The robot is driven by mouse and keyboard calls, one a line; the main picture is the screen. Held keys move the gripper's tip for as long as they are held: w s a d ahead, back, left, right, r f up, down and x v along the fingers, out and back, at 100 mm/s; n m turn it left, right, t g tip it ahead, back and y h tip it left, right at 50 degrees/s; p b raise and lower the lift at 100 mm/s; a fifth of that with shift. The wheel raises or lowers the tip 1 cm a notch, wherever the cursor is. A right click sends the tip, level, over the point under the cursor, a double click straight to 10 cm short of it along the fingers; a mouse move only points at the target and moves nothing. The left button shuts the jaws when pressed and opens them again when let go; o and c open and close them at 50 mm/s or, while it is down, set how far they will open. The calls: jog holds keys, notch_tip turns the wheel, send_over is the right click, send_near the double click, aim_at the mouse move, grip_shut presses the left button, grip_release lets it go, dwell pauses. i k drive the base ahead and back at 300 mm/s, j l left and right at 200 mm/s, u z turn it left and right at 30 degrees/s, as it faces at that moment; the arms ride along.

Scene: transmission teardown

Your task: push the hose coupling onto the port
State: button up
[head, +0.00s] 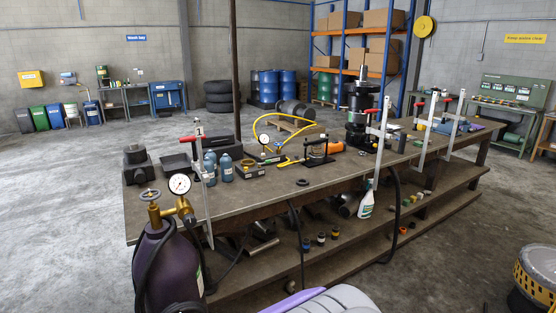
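A yellow hose (283,114) arcs above the workbench near a pressure gauge (264,139) and a small black press-like fixture (317,151). An orange cylinder (335,147) lies just right of the fixture. The hose coupling and the port are too small to tell apart here, so I cannot tell whether they touch. A long yellow piece (290,162) lies on the bench left of the fixture. My gripper is not in view; only a grey and purple part of my body shows at the bottom edge.
The long workbench (238,203) carries blue bottles (226,168), a tall black transmission assembly (358,110) and upright red-handled clamps (379,138). A purple gas cylinder (166,268) stands at the bench's front left. Black hoses hang along the front. Open floor (60,200) lies left.

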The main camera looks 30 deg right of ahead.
aim_at(302, 160)
jog(key=i+l+z, duration=0.15)
jog(key=i+l, duration=0.4)
jog(key=i+l+z, duration=0.15)
jog(key=i+l, duration=0.4)
jog(key=i+l+z, duration=0.15)
jog(key=i+l, duration=0.3)
jog(key=i+l+z, duration=0.15)
jog(key=i+l, duration=0.2)
jog(key=i, duration=0.4)
